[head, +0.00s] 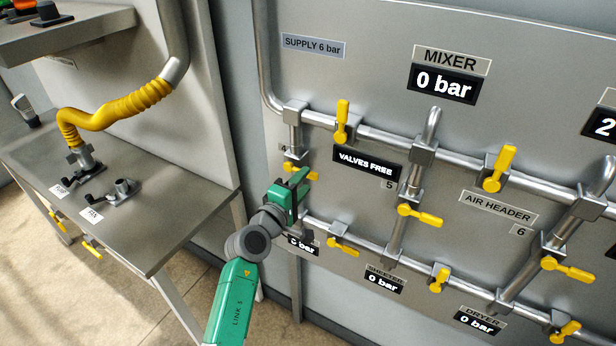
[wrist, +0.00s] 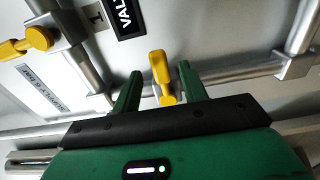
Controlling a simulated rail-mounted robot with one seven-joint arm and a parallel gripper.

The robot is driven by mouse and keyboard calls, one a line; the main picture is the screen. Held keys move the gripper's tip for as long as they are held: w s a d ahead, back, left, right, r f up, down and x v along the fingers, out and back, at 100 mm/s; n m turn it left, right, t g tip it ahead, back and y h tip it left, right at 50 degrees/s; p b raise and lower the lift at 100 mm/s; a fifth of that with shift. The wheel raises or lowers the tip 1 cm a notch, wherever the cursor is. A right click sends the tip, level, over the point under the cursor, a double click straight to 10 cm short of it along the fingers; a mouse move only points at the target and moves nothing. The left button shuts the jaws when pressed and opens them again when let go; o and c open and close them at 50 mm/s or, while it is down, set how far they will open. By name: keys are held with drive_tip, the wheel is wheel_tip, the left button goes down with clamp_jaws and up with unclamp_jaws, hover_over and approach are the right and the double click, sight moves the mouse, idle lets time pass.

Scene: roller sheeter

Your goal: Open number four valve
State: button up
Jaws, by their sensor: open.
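The number four valve has a yellow handle (head: 302,171) on the left riser pipe, below a small "4" label (head: 284,148). The handle points right, crosswise to the pipe. My gripper (head: 300,183) is at this handle and hides part of the valve and riser. In the wrist view, the yellow handle (wrist: 159,68) stands between the two open green fingers of my gripper (wrist: 160,75). There is a visible gap on each side, and I cannot tell whether either finger touches it. A sign (head: 367,162) reads "VALVES FREE".
Another yellow handle (head: 342,120) sits on the upper pipe, and one (head: 342,245) on the lower pipe. More valves and pipes spread to the right. The mixer display (head: 443,84) reads 0 bar. A metal bench (head: 150,225) with a yellow hose (head: 120,106) stands left.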

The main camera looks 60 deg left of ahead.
sight(309, 177)
drive_tip(key=x, duration=0.4)
drive_tip(key=shift+b, duration=0.4)
clamp_jaws()
drive_tip(key=shift+w+f, duration=0.1)
